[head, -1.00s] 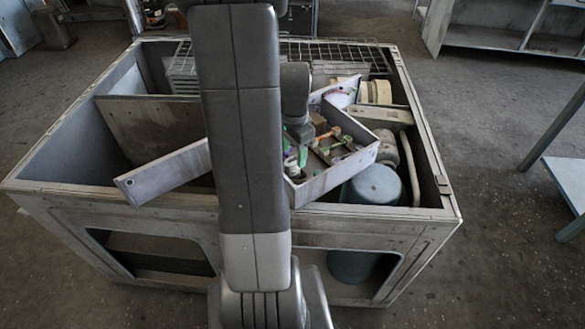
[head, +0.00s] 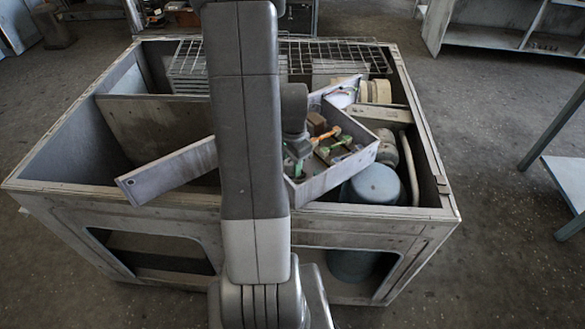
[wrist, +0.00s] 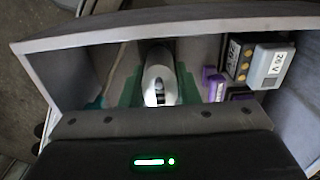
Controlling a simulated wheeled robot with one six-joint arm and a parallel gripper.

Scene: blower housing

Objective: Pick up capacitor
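The capacitor (wrist: 158,80), a pale silver-white rounded cylinder, shows in the wrist view inside a grey open box (wrist: 100,40). My gripper (wrist: 160,92) is low in this box; a green strip, seemingly a finger, lies on each side of the capacitor. The fingers look apart, and I cannot tell whether they touch it. Their tips are partly hidden by the dark wrist housing. In the head view my gripper (head: 297,152) reaches into the left end of the tilted box (head: 335,178). My arm hides part of that area, and the capacitor is not clearly visible there.
In the wrist view, purple parts (wrist: 213,84) and a grey block with a label (wrist: 266,66) lie right of the capacitor. The box walls are close around. In the head view, a blue-grey cylinder (head: 373,186) stands beside the box, and a wire rack (head: 335,55) lies behind.

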